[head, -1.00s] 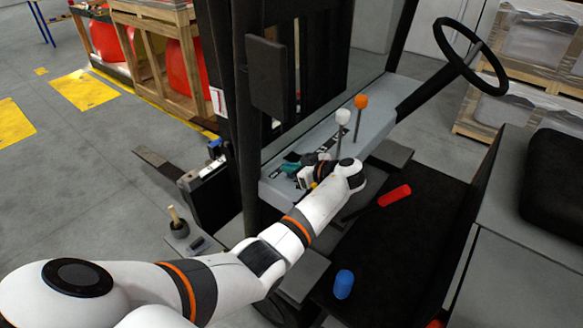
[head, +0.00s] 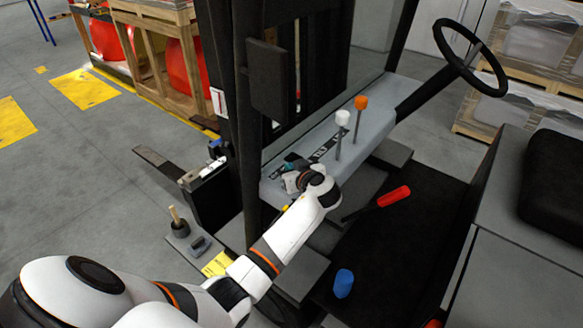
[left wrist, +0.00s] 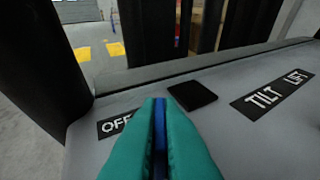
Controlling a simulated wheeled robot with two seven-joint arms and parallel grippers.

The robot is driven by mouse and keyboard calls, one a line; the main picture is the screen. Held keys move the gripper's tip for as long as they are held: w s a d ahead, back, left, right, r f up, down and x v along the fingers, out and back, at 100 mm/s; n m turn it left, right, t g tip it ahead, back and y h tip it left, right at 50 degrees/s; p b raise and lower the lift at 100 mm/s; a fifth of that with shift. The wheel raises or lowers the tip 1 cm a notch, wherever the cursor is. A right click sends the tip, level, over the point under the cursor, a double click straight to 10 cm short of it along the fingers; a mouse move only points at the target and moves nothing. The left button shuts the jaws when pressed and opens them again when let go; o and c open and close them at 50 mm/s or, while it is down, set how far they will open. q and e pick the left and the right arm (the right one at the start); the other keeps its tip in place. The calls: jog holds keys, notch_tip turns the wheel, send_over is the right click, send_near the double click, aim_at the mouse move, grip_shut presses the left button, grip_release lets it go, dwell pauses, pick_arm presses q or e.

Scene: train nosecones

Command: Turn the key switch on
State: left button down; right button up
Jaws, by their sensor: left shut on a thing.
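My left gripper (head: 292,165) is at the left end of the grey dashboard (head: 375,120). In the left wrist view its green fingers (left wrist: 160,135) are shut on a narrow blue piece (left wrist: 160,125), which looks like the key of the key switch. The fingers partly cover a black label reading OFF (left wrist: 112,125). A black square plate (left wrist: 192,95) lies just right of the fingertips. The switch body and the key's exact angle are hidden by the fingers and wrist. My right gripper is not in view.
A white-knobbed lever (head: 341,120) and an orange-knobbed lever (head: 360,104) stand right of my gripper. TILT and LIFT labels (left wrist: 272,96) lie on the dashboard. The steering wheel (head: 470,57) is farther right. A dark mast post (head: 225,110) stands close on the left.

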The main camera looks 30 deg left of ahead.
pick_arm(q)
jog(key=shift+s+m+t+h, duration=0.1)
jog(key=shift+m+t+h, duration=0.5)
jog(key=shift+m+t, duration=0.3)
jog(key=shift+r+m+t+h+p, duration=0.15)
jog(key=shift+m+t+h+p, duration=0.45)
jog(key=shift+m+t+h, duration=0.3)
jog(key=m+t+h+p, duration=0.2)
jog(key=m+h+p, duration=0.1)
jog(key=m, duration=0.1)
jog(key=shift+h, duration=0.4)
jog(key=shift+m+h+p, duration=0.85)
jog(key=shift+m+h, duration=0.15)
jog(key=shift+t, duration=0.3)
jog(key=c, duration=1.6)
grip_release()
